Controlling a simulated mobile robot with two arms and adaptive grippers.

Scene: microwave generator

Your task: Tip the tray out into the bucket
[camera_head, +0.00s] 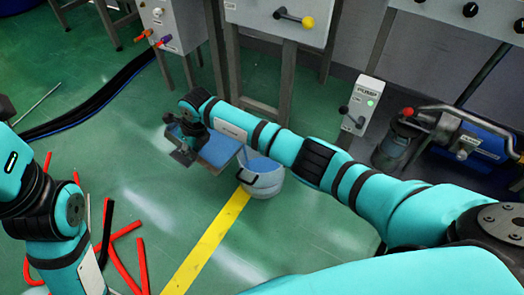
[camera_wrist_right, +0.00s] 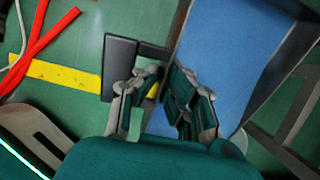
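The blue tray (camera_head: 220,148) is up off the floor beside my right gripper (camera_head: 184,150). In the right wrist view, the tray (camera_wrist_right: 235,45) has a blue inside and a grey side wall. My right gripper (camera_wrist_right: 160,95) has one finger on each side of that wall and appears shut on it. The pale grey-blue bucket (camera_head: 264,178) stands on the floor just right of the tray, partly behind my right forearm. A pale sliver of its rim shows in the wrist view (camera_wrist_right: 239,142). My left arm is at the left; its gripper is out of view.
Red strips (camera_head: 122,262) lie on the green floor at lower left. A yellow floor line (camera_head: 205,246) runs up to the bucket. Black cables (camera_head: 100,98) cross the upper left. Grey cabinets (camera_head: 280,18) stand behind, and a blue pump (camera_head: 478,140) is at right.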

